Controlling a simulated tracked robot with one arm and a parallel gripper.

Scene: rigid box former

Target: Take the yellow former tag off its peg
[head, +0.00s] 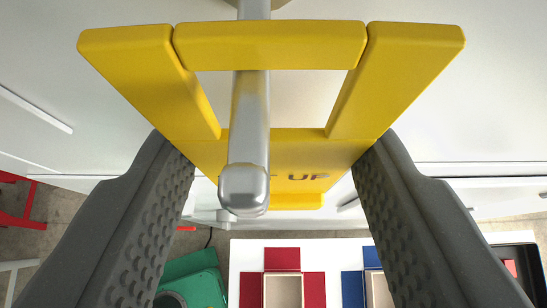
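The yellow former tag (310,147) fills the upper middle of the head view. It is a flat plate with a rectangular opening and a top bar, and dark lettering on its lower part is partly hidden. The silver peg (246,130) passes through the opening, behind the top bar and in front of the lower part, with its rounded end toward me. The tag is still on the peg. My gripper (274,158) has its dark ribbed fingers on the left and right edges of the tag's lower part, and they appear to touch and hold it.
A white machine panel (480,100) lies behind the tag. Below are a white surface (250,252) with red box pieces (314,288) and blue ones (352,288), a green object (195,275), and a red frame (22,218) at the left edge.

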